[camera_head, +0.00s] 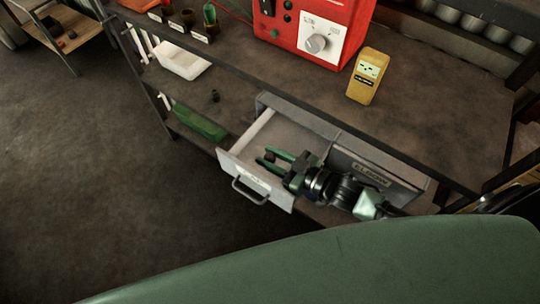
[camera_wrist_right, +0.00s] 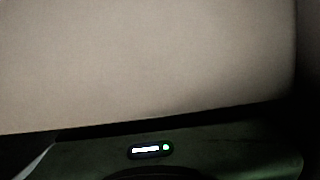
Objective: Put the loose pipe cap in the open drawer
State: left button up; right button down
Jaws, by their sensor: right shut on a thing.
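The open drawer (camera_head: 262,181) is pulled out from under the bench, with a dark handle and a pale label on its front. My right gripper (camera_head: 268,157) is over the drawer's inside, its green fingers pointing left. It is shut on a small dark piece, the pipe cap (camera_head: 270,156), held between the fingertips. I cannot tell how high it is above the drawer floor. In the right wrist view a plain pale surface fills most of the picture; neither cap nor fingers can be made out there. My left gripper is not in view.
A closed drawer marked ELBOW (camera_head: 371,174) sits right of the open one. A small dark object (camera_head: 215,96) and a green item (camera_head: 200,122) lie on the lower shelf. A yellow meter (camera_head: 367,76) and a red machine (camera_head: 314,30) stand on the bench top.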

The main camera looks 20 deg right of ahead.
jog(key=c, duration=1.1)
grip_release()
jog(key=shift+r, duration=0.35)
jog(key=shift+r+p, duration=0.55)
jog(key=v, duration=1.2)
jog(key=shift+f+b, duration=0.2)
jog(key=shift+b, duration=0.1)
